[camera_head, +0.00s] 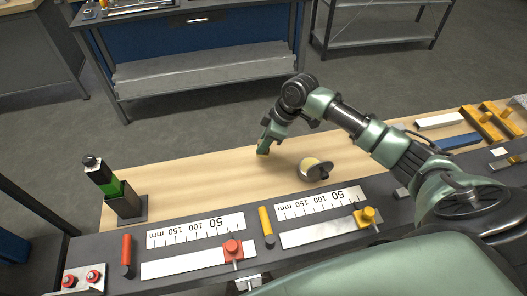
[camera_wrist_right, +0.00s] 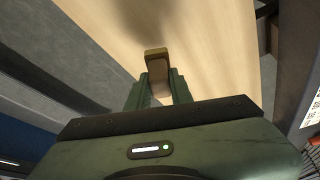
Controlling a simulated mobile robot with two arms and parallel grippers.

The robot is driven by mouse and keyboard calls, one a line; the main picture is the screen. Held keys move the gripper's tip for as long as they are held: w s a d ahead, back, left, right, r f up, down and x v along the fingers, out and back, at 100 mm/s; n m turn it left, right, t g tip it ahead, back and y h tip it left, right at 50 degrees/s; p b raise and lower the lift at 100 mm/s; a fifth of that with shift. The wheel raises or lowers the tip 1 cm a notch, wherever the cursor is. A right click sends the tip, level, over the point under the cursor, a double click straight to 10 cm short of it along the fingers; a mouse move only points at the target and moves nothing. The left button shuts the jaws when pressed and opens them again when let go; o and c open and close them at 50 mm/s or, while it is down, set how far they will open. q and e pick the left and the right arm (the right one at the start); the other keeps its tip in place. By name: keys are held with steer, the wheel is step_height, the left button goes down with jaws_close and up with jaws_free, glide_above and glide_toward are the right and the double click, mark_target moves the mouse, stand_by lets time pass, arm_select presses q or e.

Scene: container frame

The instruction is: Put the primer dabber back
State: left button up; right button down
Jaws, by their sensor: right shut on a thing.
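My right gripper (camera_head: 264,146) is low over the wooden bench top (camera_head: 190,185), left of the round dish. It is shut on a small yellow-tan piece, which I take to be the primer dabber (camera_head: 262,153). In the right wrist view the dabber (camera_wrist_right: 156,53) pokes out beyond the fingertips (camera_wrist_right: 158,82); the rest of it is hidden between them. I cannot tell whether it touches the bench. A round metal dish (camera_head: 318,176) with a pale yellow inside sits to the right. My left gripper is not in view.
A green and black bottle (camera_head: 102,175) stands in a dark holder (camera_head: 126,205) at the left. Rulers, red and yellow clamps and handles lie along the near dark strip. Yellow brackets (camera_head: 482,124) and bars lie at the right. The bench between holder and gripper is clear.

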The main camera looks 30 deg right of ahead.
steer(key=shift+f, duration=2.5)
steer(key=shift+f, duration=0.1)
steer(key=c, duration=1.3)
jaws_free()
steer(key=shift+o, duration=0.2)
steer(key=v, duration=1.2)
steer(key=shift+b, duration=0.4)
steer(key=shift+r, duration=0.2)
